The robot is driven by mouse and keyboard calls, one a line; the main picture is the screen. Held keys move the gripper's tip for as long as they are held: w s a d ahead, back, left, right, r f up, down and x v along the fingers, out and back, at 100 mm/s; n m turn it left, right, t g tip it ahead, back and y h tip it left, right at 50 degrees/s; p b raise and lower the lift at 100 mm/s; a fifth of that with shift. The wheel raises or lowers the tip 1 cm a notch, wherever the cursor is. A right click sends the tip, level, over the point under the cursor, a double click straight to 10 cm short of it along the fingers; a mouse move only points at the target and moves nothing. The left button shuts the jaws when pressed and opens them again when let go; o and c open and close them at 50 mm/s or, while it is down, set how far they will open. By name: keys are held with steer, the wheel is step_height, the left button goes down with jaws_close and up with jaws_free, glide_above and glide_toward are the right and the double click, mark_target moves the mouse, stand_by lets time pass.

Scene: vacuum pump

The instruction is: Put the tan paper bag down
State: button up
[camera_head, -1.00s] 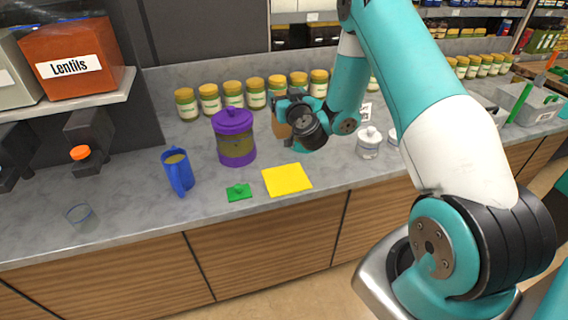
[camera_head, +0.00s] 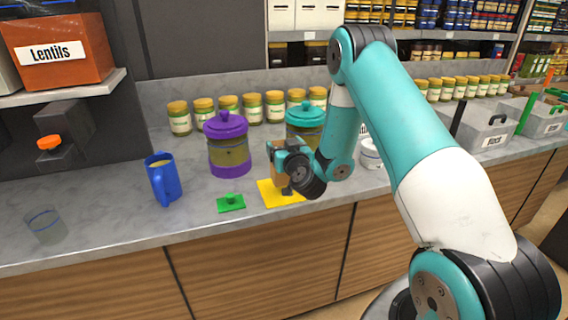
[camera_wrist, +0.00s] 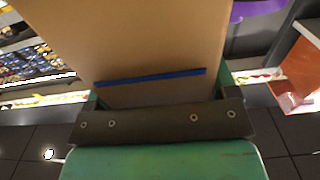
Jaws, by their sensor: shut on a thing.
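The tan paper bag (camera_head: 276,166) is in my gripper (camera_head: 287,178), above or on the yellow mat (camera_head: 268,196) in the head view; I cannot tell whether its base touches the mat. My gripper hides much of the bag. In the wrist view the bag (camera_wrist: 130,40) fills the upper middle, with a dark blue strip across it, and my gripper (camera_wrist: 155,100) is shut on it.
A purple canister (camera_head: 229,150) and a teal canister (camera_head: 304,121) stand behind. A blue mug (camera_head: 163,178) and a clear glass (camera_head: 44,226) are further left. Several jars line the wall.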

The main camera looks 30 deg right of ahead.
mark_target(278, 179)
steer(key=shift+f+b, duration=0.9)
steer(key=shift+f, duration=0.7)
steer(key=shift+f, duration=0.1)
steer(key=shift+f, duration=0.15)
steer(key=o, duration=1.1)
steer(key=shift+r, duration=0.2)
